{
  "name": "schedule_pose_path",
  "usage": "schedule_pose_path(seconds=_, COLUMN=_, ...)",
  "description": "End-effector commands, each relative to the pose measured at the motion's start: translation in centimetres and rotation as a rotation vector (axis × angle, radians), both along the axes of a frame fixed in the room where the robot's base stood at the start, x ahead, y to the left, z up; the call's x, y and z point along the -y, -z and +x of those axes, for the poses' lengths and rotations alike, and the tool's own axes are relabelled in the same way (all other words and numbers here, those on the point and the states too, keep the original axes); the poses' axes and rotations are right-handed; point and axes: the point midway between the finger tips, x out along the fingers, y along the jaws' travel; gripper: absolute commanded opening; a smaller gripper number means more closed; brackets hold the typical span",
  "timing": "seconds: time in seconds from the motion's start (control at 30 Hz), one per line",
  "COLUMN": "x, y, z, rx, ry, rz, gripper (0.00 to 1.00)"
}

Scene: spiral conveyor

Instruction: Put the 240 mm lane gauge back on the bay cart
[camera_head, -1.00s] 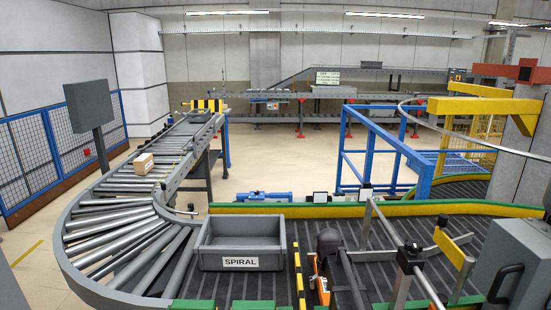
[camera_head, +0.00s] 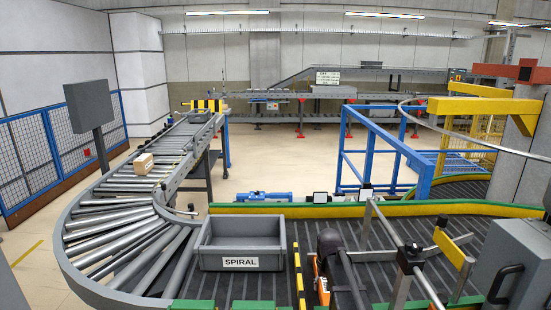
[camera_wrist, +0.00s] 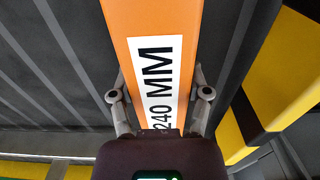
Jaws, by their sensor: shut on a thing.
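The 240 mm lane gauge is an orange bar (camera_wrist: 140,20) with a white label (camera_wrist: 160,80) reading "240 MM" in the wrist view. My gripper (camera_wrist: 160,90) is shut on it, with one finger at each side of the label. In the head view only a small orange part of the gauge (camera_head: 318,272) shows beside my dark arm end, over the grey slatted conveyor. Much of the gauge is hidden there. I cannot make out the bay cart in either view.
A grey bin marked SPIRAL (camera_head: 240,263) stands left of my gripper. A yellow-black striped bar (camera_head: 299,270) lies between them. Metal guide rails (camera_head: 395,240) and a grey box (camera_head: 510,265) are to the right. A roller conveyor (camera_head: 125,200) curves on the left.

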Motion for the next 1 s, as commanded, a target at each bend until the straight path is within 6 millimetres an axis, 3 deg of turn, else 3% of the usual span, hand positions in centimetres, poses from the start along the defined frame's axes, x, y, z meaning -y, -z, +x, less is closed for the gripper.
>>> schedule_pose_path(seconds=1.0, x=0.1, y=-7.1, z=0.0, rx=0.001, ry=0.001, rz=0.0, gripper=0.22)
